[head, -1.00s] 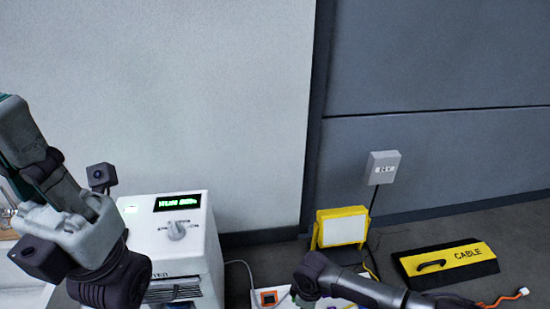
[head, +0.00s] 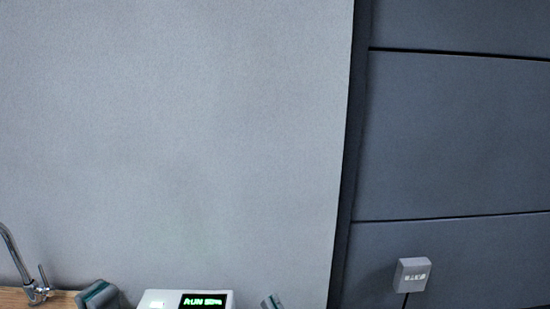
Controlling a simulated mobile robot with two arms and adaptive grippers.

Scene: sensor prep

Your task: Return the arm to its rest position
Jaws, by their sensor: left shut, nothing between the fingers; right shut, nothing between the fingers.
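My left gripper (head: 97,294) shows at the bottom left of the head view, only as grey fingertips with a green strip. They are shut and empty. My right gripper (head: 271,301) shows at the bottom edge, right of the white machine, as a small grey and green tip. It is shut and empty. The rest of both arms is below the picture.
The top of a white machine (head: 157,300) with a lit green "RUN" display (head: 204,301) stands between the grippers. A tap (head: 36,290) stands at the far left. A grey wall box (head: 412,275) hangs at right. The wall above is bare.

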